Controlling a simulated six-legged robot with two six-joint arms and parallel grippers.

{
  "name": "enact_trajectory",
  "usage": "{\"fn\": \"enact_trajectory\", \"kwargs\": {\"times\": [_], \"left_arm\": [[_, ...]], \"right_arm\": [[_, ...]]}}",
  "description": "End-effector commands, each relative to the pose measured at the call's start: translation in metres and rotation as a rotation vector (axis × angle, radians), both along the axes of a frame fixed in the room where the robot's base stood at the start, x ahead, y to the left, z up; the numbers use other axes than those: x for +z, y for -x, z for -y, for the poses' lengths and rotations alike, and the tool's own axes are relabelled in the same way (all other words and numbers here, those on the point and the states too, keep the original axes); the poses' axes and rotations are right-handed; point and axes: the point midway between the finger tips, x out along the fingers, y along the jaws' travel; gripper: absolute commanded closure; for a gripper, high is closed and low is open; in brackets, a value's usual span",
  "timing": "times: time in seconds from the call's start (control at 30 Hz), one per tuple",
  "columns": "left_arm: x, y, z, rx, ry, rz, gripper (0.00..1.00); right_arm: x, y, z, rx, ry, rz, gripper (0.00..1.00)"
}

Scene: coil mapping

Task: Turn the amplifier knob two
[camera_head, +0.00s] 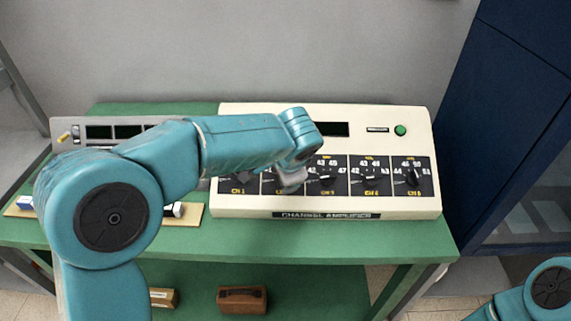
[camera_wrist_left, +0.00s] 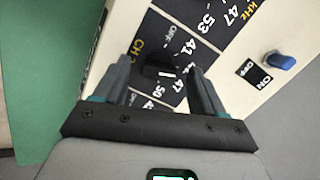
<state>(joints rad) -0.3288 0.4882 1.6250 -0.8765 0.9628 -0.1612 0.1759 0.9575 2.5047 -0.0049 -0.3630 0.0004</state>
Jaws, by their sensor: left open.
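The cream channel amplifier (camera_head: 370,211) stands on the green bench, with a row of black knob panels along its front. My left arm reaches across it from the left. My left gripper (camera_head: 291,181) is at the second panel, largely hiding that knob in the head view. In the left wrist view the open left gripper (camera_wrist_left: 159,68) has one finger on each side of the black amplifier knob two (camera_wrist_left: 158,74). Its panel carries yellow CH lettering and white numbers. I cannot tell whether the fingers touch the knob. My right gripper is out of view.
Knob three (camera_head: 326,175) is close to the right of my left gripper. A blue power knob (camera_wrist_left: 280,61) with ON and OFF marks shows in the wrist view. A green button (camera_head: 400,130) is at the upper right. A dark blue cabinet (camera_head: 515,120) stands right of the bench.

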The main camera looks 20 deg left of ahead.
Motion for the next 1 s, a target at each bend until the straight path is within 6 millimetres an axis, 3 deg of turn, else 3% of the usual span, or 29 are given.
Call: {"fn": "enact_trajectory", "kwargs": {"times": [0.6, 0.8, 1.0], "left_arm": [[0.124, 0.057, 0.034, -0.002, 0.003, 0.007, 0.30], [0.140, 0.065, 0.038, -0.001, 0.002, 0.004, 0.30], [0.141, 0.066, 0.038, -0.001, 0.001, 0.003, 0.30]], "right_arm": [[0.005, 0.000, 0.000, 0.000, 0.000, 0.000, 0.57], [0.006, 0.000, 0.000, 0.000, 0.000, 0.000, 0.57], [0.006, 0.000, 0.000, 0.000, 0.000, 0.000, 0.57]]}}
